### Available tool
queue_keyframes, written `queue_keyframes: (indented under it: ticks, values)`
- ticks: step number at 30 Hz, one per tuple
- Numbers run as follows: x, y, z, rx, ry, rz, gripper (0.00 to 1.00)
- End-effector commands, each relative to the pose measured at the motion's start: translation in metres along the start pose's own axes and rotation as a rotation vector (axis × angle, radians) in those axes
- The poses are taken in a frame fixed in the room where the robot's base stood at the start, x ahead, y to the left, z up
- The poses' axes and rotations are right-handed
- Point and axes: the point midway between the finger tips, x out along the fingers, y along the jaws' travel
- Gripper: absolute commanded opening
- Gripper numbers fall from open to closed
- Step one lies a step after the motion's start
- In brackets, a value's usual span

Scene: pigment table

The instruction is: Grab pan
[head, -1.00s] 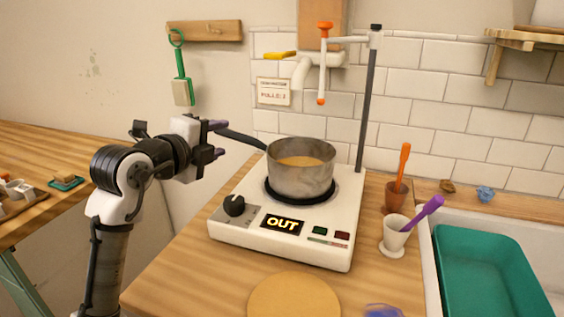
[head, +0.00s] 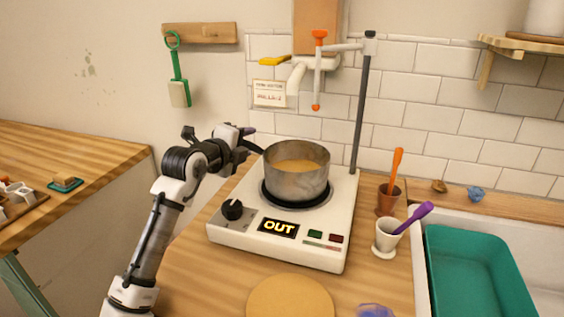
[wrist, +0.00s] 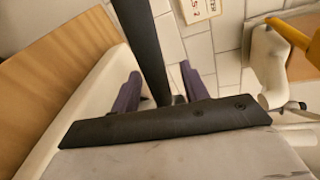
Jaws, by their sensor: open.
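The pan (head: 297,180) is a grey metal pot with orange-brown contents. It sits upright on the black ring of the white hot plate (head: 225,232). Its dark handle (head: 252,146) points left toward my gripper (head: 246,138), which is at the handle and partly hidden in the head view. In the wrist view the black handle (wrist: 143,40) runs between the two purple fingers of my gripper (wrist: 160,72). The fingers are apart, one on each side of the handle, with gaps showing.
The hot plate's display reads "OUT". A stand pole (head: 363,100) with an orange-tipped arm rises behind the pan. A brown cup (head: 386,202) and a white cup (head: 386,240) stand right of the plate. A round wooden board (head: 290,297) lies in front.

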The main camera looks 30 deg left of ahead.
Motion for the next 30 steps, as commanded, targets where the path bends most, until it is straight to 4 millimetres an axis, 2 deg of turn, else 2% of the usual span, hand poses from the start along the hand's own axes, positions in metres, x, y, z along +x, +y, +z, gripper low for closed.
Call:
queue_keyframes:
  ticks: [3,10,21,30]
  values:
    - [0.0098,-0.0005,0.0006,0.0,-0.001,0.001,0.45]
    - [0.0114,0.0006,0.0002,0.0,-0.001,-0.001,0.45]
    - [0.0112,0.0005,0.0002,-0.001,-0.001,0.0,0.0]
    - [0.0112,0.0008,0.0001,-0.001,0.0,0.0,0.0]
